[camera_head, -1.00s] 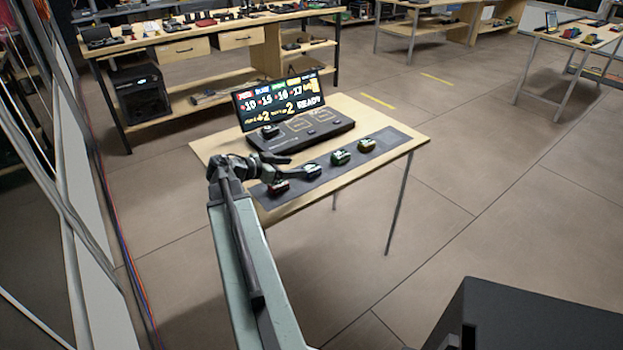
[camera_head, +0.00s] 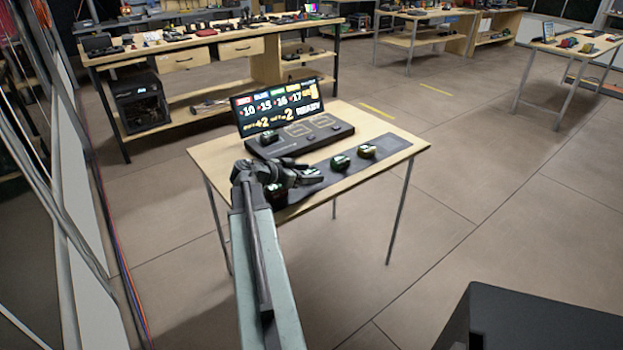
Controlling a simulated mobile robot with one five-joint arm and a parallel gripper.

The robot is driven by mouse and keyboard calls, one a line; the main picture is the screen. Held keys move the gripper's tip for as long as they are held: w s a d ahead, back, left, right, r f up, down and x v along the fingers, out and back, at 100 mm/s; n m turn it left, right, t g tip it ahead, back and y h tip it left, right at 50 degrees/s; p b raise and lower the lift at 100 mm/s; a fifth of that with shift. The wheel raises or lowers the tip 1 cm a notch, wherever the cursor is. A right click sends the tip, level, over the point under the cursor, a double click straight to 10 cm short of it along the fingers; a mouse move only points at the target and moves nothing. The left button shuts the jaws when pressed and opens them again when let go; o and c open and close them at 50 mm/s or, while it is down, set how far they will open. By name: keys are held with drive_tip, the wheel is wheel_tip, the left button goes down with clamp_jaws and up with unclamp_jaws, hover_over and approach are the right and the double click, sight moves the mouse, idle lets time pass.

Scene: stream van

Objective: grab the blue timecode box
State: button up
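The blue timecode box (camera_head: 313,170) is on the dark mat (camera_head: 388,143) along the front of the small wooden table. Only part of it shows, and its blue colour is hard to make out, because my gripper (camera_head: 308,180) is right in front of it or over it. I cannot tell whether they touch. The finger gap is too small and dark to read. A green box (camera_head: 340,163) and a yellow-orange box (camera_head: 367,151) sit to the right. A red box (camera_head: 274,190) at the left is mostly hidden by my arm.
A black console (camera_head: 300,138) with a lit screen (camera_head: 278,107) reading READY stands behind the mat. A small dark box (camera_head: 268,138) sits on the console's left. A long workbench (camera_head: 205,42) is behind. Cables run along the floor at left.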

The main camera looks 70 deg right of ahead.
sight(309, 173)
clamp_jaws()
drive_tip(key=shift+r, duration=0.15)
wheel_tip(309, 173, up, 10)
drive_tip(key=p, duration=1)
